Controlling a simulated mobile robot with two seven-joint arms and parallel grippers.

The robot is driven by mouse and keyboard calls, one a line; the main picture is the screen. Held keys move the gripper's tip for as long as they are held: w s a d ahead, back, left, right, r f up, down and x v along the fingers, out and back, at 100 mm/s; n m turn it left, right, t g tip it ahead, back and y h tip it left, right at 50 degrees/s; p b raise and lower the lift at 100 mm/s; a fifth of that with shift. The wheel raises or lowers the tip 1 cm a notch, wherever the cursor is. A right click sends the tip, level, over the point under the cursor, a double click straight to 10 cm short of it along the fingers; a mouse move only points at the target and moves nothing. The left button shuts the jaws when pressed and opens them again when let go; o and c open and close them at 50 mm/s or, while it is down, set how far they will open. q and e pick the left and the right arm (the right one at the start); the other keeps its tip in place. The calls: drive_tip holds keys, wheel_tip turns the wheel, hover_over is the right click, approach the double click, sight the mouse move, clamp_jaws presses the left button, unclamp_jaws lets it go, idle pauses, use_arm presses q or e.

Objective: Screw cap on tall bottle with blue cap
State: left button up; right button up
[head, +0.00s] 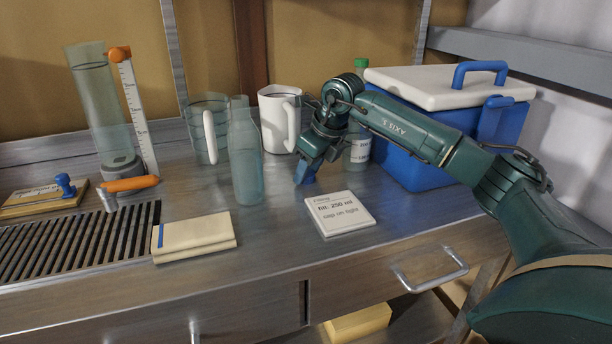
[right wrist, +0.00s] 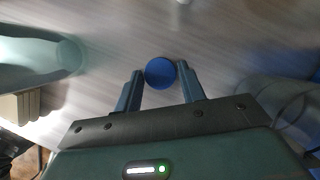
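The tall bottle (head: 246,158) is clear, pale blue-green and stands upright and uncapped on the steel bench in the head view. Part of it also shows at the left of the right wrist view (right wrist: 40,62). My right gripper (head: 307,172) points down to the right of the bottle, low over the bench. The round blue cap (right wrist: 160,73) sits between its two fingertips, with a finger against each side. In the head view the cap is a small blue patch (head: 308,179) under the fingers. Whether it touches the bench is hard to tell. My left gripper is not in view.
A filling card (head: 340,213) lies in front. A folded cloth (head: 195,237) and drain grate (head: 80,240) lie left. A clear jug (head: 207,128), white jug (head: 277,120) and green-capped bottle (head: 359,150) stand behind. A blue cooler (head: 420,155) stands right. A measuring cylinder (head: 98,105) stands far left.

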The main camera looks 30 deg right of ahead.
sight(309, 174)
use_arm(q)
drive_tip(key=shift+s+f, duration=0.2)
use_arm(e)
drive_tip(key=c, duration=0.6)
drive_tip(key=shift+o, duration=0.2)
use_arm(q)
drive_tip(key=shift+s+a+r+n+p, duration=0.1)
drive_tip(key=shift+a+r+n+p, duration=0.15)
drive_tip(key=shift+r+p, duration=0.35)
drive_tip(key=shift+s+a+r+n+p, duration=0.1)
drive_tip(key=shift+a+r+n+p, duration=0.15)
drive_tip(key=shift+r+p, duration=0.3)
use_arm(e)
wheel_tip(309, 174, up, 10)
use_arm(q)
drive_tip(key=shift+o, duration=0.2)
